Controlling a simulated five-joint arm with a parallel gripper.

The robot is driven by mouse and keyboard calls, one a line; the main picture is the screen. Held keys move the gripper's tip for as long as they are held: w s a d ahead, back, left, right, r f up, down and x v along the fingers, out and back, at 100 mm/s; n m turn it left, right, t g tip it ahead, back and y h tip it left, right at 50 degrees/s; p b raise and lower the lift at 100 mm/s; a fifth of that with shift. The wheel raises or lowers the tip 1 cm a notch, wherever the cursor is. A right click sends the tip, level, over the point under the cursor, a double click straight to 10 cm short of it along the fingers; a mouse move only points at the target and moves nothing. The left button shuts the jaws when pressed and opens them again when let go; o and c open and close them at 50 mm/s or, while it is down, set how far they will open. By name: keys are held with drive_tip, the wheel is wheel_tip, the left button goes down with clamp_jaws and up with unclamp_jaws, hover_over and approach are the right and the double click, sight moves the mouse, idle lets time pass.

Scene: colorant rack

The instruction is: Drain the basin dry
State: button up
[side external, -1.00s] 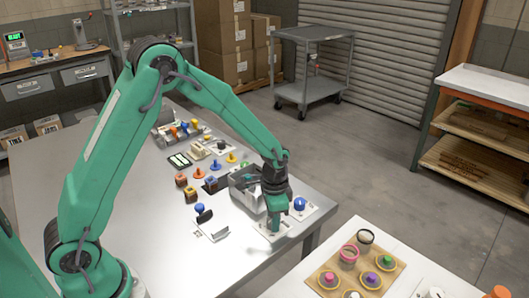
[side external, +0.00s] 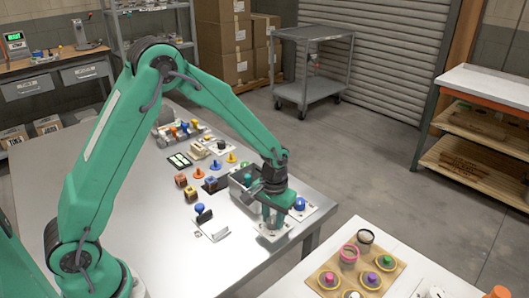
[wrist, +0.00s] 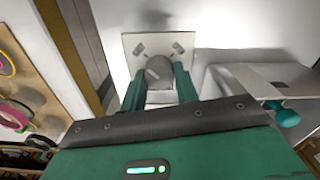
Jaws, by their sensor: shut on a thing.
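My gripper (side external: 270,222) points down at the front right corner of the metal table. In the wrist view its two teal fingers are shut on a round grey knob (wrist: 159,69), which has a pale mark across it. The knob sits on a square white plate (wrist: 130,47) with dark slots at its corners. The grey metal basin (side external: 240,198) stands just behind and left of my gripper, partly hidden by my wrist. Its rim shows at the right of the wrist view (wrist: 232,75). Whether liquid is in the basin cannot be seen.
A blue knob (side external: 299,204) on a white plate is close on the right of my gripper. A blue-topped part (side external: 200,209) and a bracket (side external: 214,234) lie to the left. Colored pegs and blocks stand behind. A second table with a pegboard (side external: 335,262) is in front.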

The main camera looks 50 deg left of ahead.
sight(273, 219)
drive_tip(key=shift+r, duration=0.1)
idle(0.3)
drive_tip(key=o, duration=1)
drive_tip(key=shift+c, duration=0.2)
wheel_tip(273, 219, up, 7)
drive_tip(key=shift+r, duration=0.4)
